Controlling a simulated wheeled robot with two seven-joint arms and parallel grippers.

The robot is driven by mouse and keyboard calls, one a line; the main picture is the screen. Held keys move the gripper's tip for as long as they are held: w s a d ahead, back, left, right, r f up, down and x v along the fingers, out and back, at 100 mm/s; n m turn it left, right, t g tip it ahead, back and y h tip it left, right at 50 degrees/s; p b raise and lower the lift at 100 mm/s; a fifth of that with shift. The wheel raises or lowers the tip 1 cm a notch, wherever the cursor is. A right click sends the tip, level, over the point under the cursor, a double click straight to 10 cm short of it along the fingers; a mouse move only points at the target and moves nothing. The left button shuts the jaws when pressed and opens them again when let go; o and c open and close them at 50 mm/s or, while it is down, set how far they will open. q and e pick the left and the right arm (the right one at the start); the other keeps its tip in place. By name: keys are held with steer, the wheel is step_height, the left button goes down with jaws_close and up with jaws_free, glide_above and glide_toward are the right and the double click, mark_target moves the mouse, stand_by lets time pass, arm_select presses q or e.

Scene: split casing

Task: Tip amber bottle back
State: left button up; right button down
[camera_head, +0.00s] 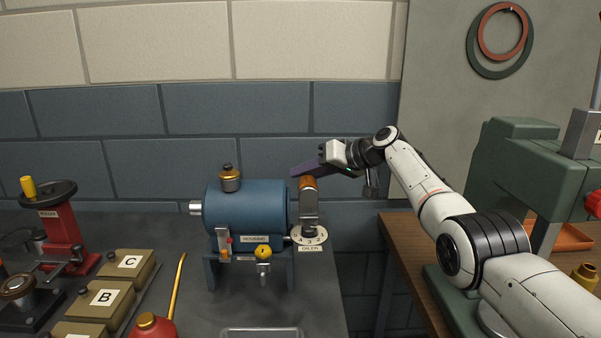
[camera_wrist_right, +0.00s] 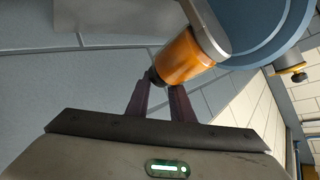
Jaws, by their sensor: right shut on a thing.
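The amber bottle (camera_head: 306,183) sits at the top of a grey metal holder (camera_head: 309,208) above the white oiler dial (camera_head: 309,236), at the right end of the blue housing (camera_head: 246,205). In the head view the bottle looks about upright, and its top is partly hidden by my fingers. My right gripper (camera_head: 298,170) reaches in from the right with its dark purple fingers at the bottle's top. In the right wrist view the fingers (camera_wrist_right: 158,90) are shut on the dark tip of the amber bottle (camera_wrist_right: 188,57). My left gripper is not in view.
A red oil can (camera_head: 153,326) and tan blocks marked B and C (camera_head: 126,263) are at the left. A clear tray (camera_head: 262,333) lies at the front edge. A green machine (camera_head: 530,165) stands on the wooden bench (camera_head: 400,240) at the right.

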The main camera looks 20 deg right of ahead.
steer(key=f, duration=0.1)
steer(key=s+f, duration=0.1)
steer(key=f, duration=0.1)
steer(key=shift+d+g, duration=0.1)
steer(key=shift+g, duration=0.3)
steer(key=c, duration=1.8)
jaws_free()
steer(key=shift+o, duration=0.6)
steer(key=shift+s+d+r, duration=0.1)
steer(key=shift+a, duration=0.25)
steer(key=shift+s+r, duration=0.1)
steer(key=shift+r, duration=0.05)
steer(key=shift+v, duration=0.85)
steer(key=w+r+b+v, duration=0.1)
steer(key=v, duration=0.8)
steer(key=shift+r+t, duration=0.3)
steer(key=shift+r, duration=0.1)
